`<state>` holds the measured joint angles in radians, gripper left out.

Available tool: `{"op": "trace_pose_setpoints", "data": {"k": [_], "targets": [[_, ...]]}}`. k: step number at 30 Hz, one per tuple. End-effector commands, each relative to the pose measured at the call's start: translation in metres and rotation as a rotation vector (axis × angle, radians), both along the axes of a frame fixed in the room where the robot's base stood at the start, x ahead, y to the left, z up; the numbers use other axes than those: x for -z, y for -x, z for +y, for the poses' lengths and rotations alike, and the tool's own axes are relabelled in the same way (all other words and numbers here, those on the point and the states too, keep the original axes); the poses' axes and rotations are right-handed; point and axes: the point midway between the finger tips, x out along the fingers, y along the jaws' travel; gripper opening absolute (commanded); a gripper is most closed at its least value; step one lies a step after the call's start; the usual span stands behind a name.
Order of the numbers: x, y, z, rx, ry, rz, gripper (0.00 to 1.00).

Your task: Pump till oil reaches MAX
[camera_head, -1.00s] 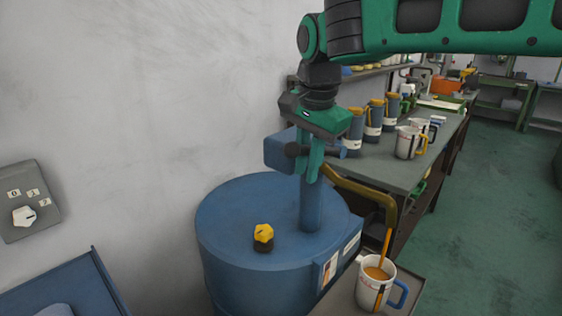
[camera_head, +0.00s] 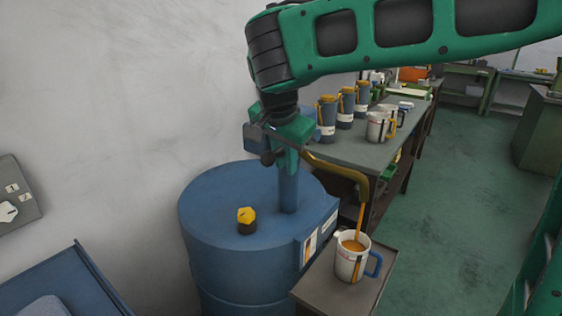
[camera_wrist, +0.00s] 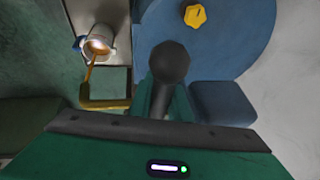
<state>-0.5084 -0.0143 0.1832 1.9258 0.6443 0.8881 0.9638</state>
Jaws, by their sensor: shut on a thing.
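A blue oil drum (camera_head: 225,210) stands left of centre in the head view with a blue pump (camera_head: 288,190) on its top. My gripper (camera_head: 278,152) is shut on the dark pump handle (camera_wrist: 170,62), whose knob shows in the wrist view. A brass spout (camera_head: 345,172) curves out to the right from the pump. An orange-brown stream of oil (camera_head: 361,218) falls from it into a white jug (camera_head: 349,266) with a blue handle. Oil shows inside the jug. I cannot read its level against the MAX mark.
The jug stands on a small grey stand (camera_head: 318,291) beside the drum. A yellow cap (camera_head: 246,215) is on the drum top. A bench (camera_head: 365,150) behind carries several canisters and jugs. A wall switch (camera_head: 12,205) is at the left. Green floor is free at the right.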

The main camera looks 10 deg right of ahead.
Motion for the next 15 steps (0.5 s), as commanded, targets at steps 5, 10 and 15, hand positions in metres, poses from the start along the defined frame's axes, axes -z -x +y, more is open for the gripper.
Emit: {"op": "trace_pose_setpoints", "data": {"k": [5,10,15], "targets": [[0.0016,0.0015,0.0024,-0.007,0.000,0.005,0.00],[0.0012,0.0011,0.0016,-0.005,-0.001,0.003,0.36],[0.0006,0.0006,0.0006,-0.002,-0.001,0.002,0.36]]}}
